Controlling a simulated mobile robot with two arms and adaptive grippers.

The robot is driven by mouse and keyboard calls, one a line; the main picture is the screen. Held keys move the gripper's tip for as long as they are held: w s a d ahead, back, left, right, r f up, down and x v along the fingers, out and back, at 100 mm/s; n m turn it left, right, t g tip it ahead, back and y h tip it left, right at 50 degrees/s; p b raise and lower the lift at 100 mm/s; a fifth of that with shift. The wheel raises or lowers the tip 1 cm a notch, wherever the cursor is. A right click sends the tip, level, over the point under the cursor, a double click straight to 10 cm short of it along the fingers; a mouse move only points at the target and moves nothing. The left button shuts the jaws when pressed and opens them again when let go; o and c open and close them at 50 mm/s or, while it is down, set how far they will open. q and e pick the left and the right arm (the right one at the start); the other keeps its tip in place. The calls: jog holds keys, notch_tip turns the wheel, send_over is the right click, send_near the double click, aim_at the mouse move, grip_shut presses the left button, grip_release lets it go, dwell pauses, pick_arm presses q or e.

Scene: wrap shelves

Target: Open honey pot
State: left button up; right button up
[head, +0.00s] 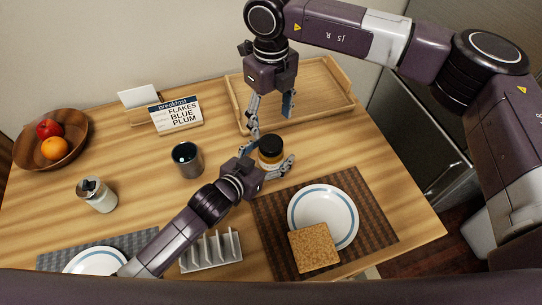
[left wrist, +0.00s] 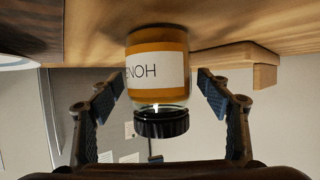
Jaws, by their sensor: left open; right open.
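The honey pot (head: 271,150) is an amber jar with a dark lid and stands upright on the table. In the left wrist view the jar (left wrist: 157,72) shows upside down, with a white label and its black lid (left wrist: 161,122) on. My left gripper (head: 270,150) is open, with its fingers on either side of the jar; in the left wrist view (left wrist: 159,90) gaps show between both fingers and the jar. My right gripper (head: 271,109) is open, pointing down above and behind the jar, apart from it. The jar's lower part is partly hidden by my left gripper in the head view.
A wooden tray (head: 332,105) lies behind the jar. A dark cup (head: 188,160) stands to its left. A toast rack (head: 212,252) and a fruit bowl (head: 75,155) are further left.

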aim_at(271, 143)
pick_arm(q)
grip_shut()
pick_arm(e)
jog(key=m, duration=0.8)
jog(key=shift+a, duration=0.1)
jog(key=m, duration=1)
jog(key=shift+f, duration=4)
jog(key=shift+c, duration=0.5)
